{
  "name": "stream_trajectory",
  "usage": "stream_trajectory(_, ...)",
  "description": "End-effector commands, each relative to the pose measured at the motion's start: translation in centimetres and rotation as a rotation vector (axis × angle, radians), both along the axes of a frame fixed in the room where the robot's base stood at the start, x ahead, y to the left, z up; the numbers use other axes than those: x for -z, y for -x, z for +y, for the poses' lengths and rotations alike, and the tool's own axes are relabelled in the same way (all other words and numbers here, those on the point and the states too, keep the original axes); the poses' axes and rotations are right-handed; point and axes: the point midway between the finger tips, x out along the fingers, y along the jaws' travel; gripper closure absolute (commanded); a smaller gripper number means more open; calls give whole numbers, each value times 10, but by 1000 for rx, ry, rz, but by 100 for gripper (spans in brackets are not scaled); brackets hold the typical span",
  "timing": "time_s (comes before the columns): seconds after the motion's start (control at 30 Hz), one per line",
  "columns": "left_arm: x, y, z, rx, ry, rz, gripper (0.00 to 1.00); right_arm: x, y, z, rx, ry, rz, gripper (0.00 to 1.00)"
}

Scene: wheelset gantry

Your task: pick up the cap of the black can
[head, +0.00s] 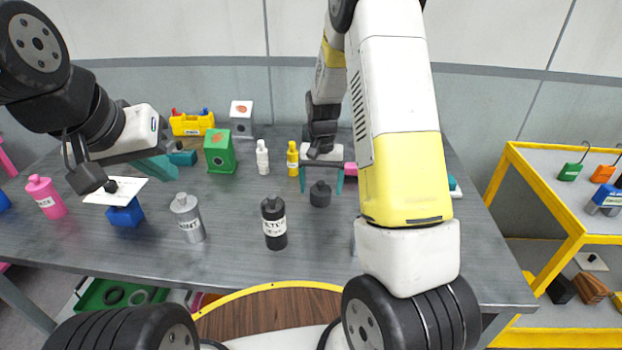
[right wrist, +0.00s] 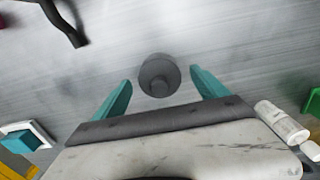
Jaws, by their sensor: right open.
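A black bottle-shaped can (head: 274,228) with a white label stands upright near the front middle of the table, with a dark top. A short dark grey cylinder with a knob (head: 320,196) stands behind it to the right; I cannot tell if it is a cap or a small can. My right gripper (head: 321,181) is open and points down above this cylinder. In the right wrist view the cylinder (right wrist: 158,76) lies between the two teal fingertips, with gaps on both sides. My left gripper (head: 155,168) is over the left of the table; its opening is unclear.
A silver can (head: 188,218), a pink can (head: 46,198) and a blue block with a white card (head: 125,214) stand left. White (head: 262,157) and yellow (head: 292,160) bottles and a green box (head: 219,150) stand behind. A yellow-framed shelf (head: 548,225) is at right.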

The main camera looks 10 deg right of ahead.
Motion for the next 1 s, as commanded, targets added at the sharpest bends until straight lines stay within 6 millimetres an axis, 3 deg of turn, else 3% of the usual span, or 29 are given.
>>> stream_trajectory(0.17,0,0,0,0,0,0,100,0,0,0,0,0,-1,16)
stream_trajectory(0.5,0,0,0,0,0,0,100,0,0,0,0,0,-1,81)
stream_trajectory(0.77,0,0,0,0,0,0,100,-3,-1,0,0,0,-2,82)
stream_trajectory(1.0,0,0,0,0,0,0,100,-41,-2,0,-1,0,-6,82)
